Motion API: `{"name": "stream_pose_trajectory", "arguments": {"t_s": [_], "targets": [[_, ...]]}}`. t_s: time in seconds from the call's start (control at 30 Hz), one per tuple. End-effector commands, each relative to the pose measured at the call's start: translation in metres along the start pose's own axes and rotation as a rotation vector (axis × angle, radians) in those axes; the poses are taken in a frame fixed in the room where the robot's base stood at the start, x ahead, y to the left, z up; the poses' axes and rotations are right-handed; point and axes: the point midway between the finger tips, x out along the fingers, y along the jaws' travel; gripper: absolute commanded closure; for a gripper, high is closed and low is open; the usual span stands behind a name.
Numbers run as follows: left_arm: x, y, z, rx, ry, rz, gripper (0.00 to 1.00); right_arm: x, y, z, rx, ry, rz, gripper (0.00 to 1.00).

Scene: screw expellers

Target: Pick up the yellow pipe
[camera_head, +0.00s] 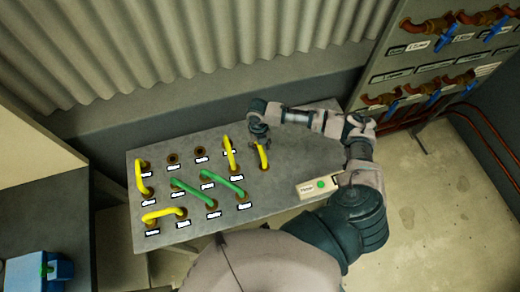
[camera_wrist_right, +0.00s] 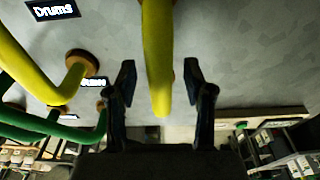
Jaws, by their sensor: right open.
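The yellow pipe (camera_head: 264,158) at the right end of the grey panel curves up from its surface. My right gripper (camera_head: 258,137) is over the upper end of this pipe and partly hides it. In the right wrist view, my right gripper (camera_wrist_right: 160,85) is open, with one dark finger on each side of a yellow pipe (camera_wrist_right: 158,55). Gaps show between the pipe and both fingers. The pipe's lower end shows between the fingertips. My left gripper is out of view.
Other yellow pipes (camera_head: 230,155) and green pipes (camera_head: 222,184) arch between labelled sockets on the grey panel (camera_head: 300,150). In the wrist view, another yellow pipe (camera_wrist_right: 35,75) and green pipes (camera_wrist_right: 50,128) are close on the left. A box with a green button (camera_head: 318,186) sits at the panel's right.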

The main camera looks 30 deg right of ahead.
Motion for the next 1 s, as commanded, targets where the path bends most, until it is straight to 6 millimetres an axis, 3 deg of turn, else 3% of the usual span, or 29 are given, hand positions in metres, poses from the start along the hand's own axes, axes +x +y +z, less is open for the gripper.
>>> {"name": "stream_pose_trajectory", "arguments": {"t_s": [0.8,0.87,1.0], "targets": [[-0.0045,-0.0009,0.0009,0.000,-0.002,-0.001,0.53,0.0048,-0.0006,0.0007,0.000,0.001,0.001,0.48],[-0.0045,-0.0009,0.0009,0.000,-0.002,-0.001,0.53,0.0047,-0.0005,0.0007,0.000,0.001,0.001,0.58],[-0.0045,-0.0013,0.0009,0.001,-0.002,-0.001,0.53,0.0046,-0.0007,0.0008,0.000,0.001,0.001,0.93]]}}
